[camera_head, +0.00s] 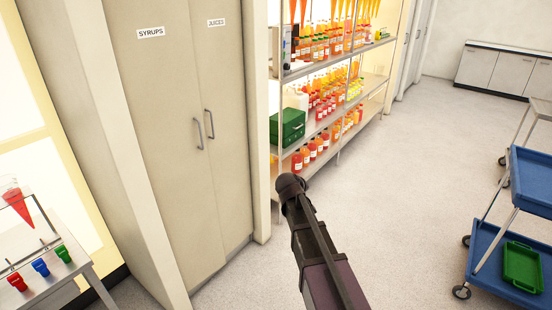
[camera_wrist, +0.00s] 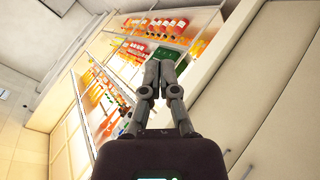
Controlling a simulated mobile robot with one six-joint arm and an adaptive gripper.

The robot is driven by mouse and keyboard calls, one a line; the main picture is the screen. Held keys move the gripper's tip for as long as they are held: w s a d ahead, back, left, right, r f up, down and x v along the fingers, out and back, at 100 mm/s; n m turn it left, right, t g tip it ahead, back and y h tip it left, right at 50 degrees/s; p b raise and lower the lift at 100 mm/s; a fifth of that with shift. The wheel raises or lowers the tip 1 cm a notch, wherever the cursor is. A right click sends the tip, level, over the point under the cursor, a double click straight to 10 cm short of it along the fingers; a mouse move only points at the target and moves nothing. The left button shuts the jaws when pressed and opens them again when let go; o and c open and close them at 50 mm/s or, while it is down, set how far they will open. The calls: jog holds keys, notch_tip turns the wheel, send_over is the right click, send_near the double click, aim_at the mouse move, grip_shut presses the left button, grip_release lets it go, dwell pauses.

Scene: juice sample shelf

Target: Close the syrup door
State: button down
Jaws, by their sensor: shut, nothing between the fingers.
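The syrup door (camera_head: 150,110), a tall cream panel labelled SYRUPS, is in the left of the head view. It looks shut, flush with the JUICES door (camera_head: 225,100) on its right. Its grey bar handle (camera_head: 198,133) stands beside the other door's handle (camera_head: 209,124) at the middle seam. My gripper (camera_wrist: 160,58) shows in the wrist view with its fingers together and nothing between them. It points towards the bottle shelves, with pale cabinet panels to its right. In the head view my arm stands right of the doors, apart from them in the picture; the fingers cannot be made out there.
An open metal shelf rack (camera_head: 330,123) with bottles and a green case (camera_head: 287,127) stands right of the cabinet. A blue trolley (camera_head: 490,255) with a green tray (camera_head: 522,265) is at the right. A small table (camera_head: 70,268) is at lower left. The floor between is clear.

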jog(key=s+f+m+g+y, duration=0.2)
jog(key=s+f+g, duration=0.1)
jog(key=s, duration=1)
jog(key=s+d+f+m+g+y, duration=0.1)
jog(key=s+f+m+g+y, duration=0.1)
jog(key=s, duration=1.2)
jog(key=f+g+y, duration=0.1)
jog(key=f+g, duration=0.1)
jog(key=g, duration=0.1)
jog(key=shift+g+y, duration=0.3)
